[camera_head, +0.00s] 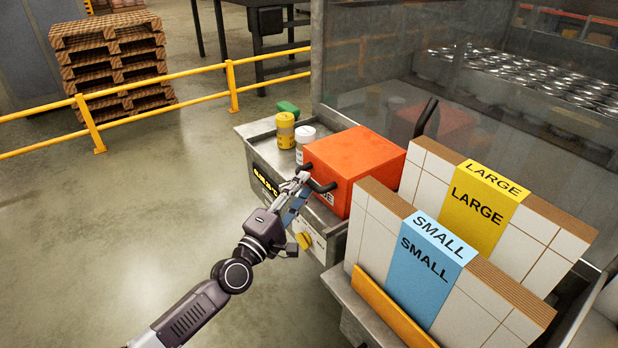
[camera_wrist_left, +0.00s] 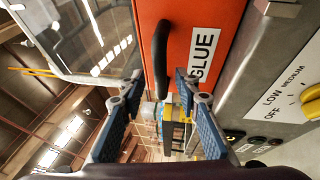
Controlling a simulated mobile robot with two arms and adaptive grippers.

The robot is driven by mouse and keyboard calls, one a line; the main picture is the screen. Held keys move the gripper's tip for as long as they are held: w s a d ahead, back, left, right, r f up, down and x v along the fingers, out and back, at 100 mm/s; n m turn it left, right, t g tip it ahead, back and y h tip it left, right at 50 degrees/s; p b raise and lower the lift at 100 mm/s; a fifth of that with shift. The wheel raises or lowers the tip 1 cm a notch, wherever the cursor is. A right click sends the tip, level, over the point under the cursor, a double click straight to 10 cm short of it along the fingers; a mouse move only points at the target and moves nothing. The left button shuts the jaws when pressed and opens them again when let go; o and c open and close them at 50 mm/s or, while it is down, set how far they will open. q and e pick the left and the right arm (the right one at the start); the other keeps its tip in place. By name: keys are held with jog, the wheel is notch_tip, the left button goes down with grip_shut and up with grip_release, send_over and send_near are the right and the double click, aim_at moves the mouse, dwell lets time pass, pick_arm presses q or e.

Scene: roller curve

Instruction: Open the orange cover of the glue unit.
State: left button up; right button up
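The orange cover (camera_head: 352,158) of the glue unit is a closed box lid on a grey metal housing (camera_head: 268,160). It carries a black handle (camera_head: 322,186) on its front. My left gripper (camera_head: 298,184) is at the left end of that handle in the head view. In the left wrist view the handle (camera_wrist_left: 160,62) stands between the two blue-padded fingers of my left gripper (camera_wrist_left: 158,88), which are spread apart. The cover (camera_wrist_left: 195,40) with its GLUE label is just beyond the fingers. My right gripper is not in view.
Stacks of SMALL (camera_head: 425,265) and LARGE (camera_head: 480,208) cartons crowd the right. Open floor lies left.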

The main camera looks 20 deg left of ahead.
aim_at(309, 180)
pick_arm(q)
jog(key=x, duration=0.2)
jog(key=shift+w, duration=0.4)
jog(key=shift+w+d, duration=0.15)
jog(key=shift+w, duration=0.05)
jog(key=shift+c, duration=0.5)
grip_shut()
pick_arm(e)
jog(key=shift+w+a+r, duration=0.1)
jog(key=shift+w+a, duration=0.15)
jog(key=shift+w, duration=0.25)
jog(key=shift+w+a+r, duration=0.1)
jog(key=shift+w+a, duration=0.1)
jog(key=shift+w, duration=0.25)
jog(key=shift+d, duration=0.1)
